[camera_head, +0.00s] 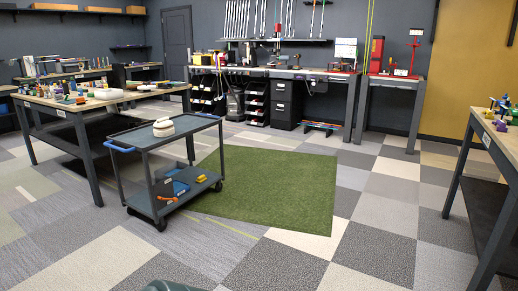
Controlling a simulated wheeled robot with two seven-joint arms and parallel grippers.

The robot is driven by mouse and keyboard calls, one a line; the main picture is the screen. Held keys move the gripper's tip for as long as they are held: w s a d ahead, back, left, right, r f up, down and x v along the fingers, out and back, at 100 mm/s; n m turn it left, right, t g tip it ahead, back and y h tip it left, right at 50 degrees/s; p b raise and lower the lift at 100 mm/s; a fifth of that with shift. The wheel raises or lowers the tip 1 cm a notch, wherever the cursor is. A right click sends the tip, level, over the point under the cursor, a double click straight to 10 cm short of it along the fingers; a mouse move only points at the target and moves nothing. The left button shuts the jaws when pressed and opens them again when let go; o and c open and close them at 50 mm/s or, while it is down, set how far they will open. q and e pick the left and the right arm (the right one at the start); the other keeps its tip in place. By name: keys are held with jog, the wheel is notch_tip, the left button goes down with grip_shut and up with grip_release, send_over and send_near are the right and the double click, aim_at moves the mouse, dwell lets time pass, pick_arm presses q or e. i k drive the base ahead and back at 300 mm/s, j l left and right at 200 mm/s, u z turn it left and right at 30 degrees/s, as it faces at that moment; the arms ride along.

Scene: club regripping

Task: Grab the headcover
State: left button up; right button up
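A rounded white object with a dark red band (163,128), which looks like the headcover, sits on the top shelf of a grey cart (135,137). The cart stands left of the middle of the view, some way off across the floor. The object is small here, so its exact shape is hard to tell. Neither of my grippers is in view.
The cart's lower shelf holds blue bins (181,187) and a yellow item (200,179). A green mat (270,190) lies right of the cart. Workbenches stand left (62,112), at the back and right (500,140). The checkered floor in front is clear.

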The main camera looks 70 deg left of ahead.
aim_at(163, 127)
jog(key=u, duration=2.9)
